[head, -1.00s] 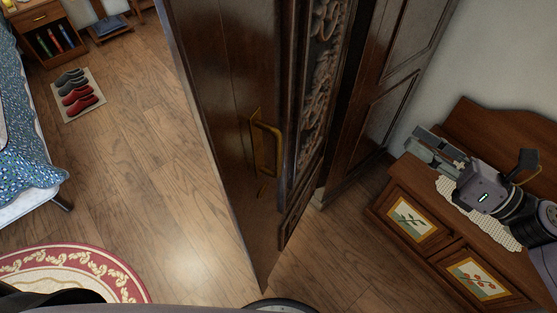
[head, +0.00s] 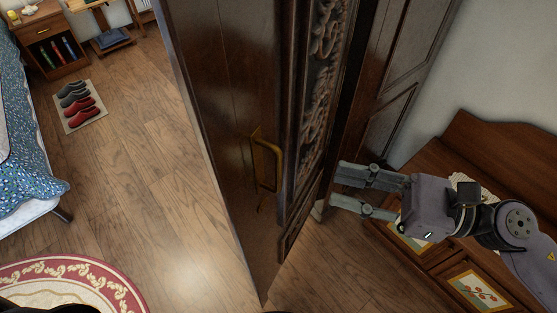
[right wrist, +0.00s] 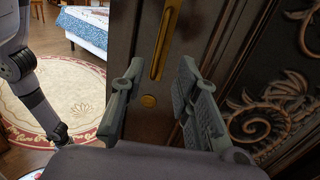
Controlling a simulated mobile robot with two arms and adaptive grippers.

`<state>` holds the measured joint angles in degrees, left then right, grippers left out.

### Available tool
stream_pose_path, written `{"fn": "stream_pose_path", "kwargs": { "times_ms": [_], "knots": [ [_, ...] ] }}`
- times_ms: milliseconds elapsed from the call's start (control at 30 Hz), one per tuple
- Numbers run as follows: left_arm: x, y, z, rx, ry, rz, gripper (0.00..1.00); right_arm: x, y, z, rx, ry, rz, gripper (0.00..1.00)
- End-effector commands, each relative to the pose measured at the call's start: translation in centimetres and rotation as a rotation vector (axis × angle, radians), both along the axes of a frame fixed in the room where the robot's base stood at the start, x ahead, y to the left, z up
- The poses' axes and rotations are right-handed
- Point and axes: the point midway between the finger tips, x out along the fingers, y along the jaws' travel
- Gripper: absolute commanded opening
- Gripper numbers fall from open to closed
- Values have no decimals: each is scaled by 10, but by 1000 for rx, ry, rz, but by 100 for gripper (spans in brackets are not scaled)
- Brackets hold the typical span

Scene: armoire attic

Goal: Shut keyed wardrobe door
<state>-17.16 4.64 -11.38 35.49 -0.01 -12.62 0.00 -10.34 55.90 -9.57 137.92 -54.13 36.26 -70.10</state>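The dark wooden wardrobe door (head: 225,120) stands open in the head view, its edge toward me. A brass handle (head: 268,160) is on it, and carved relief runs beside the handle. My right gripper (head: 335,187) is open and empty, right of the handle, fingers pointing at the door. Its fingers (right wrist: 158,85) frame the lower handle area in the wrist view; contact cannot be told. My left gripper is not in view.
A low wooden cabinet (head: 440,262) with painted panels stands at the right, under my right arm. A bed (head: 30,150), a round rug (head: 70,280), shoes on a mat (head: 80,105) and a nightstand (head: 50,40) are left. The floor between is clear.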

Motion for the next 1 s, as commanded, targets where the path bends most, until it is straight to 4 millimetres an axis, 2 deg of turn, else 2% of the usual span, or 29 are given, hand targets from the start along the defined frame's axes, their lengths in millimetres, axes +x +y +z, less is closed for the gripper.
{"fn": "stream_pose_path", "kwargs": {
  "times_ms": [33, 267, 633, 800, 1000],
  "knots": [
    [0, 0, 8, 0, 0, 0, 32, 2, 6, 5, 4, 0, -2, 29],
    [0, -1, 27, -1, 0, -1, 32, 8, 36, 7, 5, 0, -1, 29],
    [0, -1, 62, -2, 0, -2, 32, 20, 93, 5, 5, 2, -1, 29],
    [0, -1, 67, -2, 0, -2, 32, 23, 106, 2, 2, 2, -1, 29],
    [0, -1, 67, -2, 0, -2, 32, 23, 109, 0, 1, 1, -1, 29]
  ]
}}
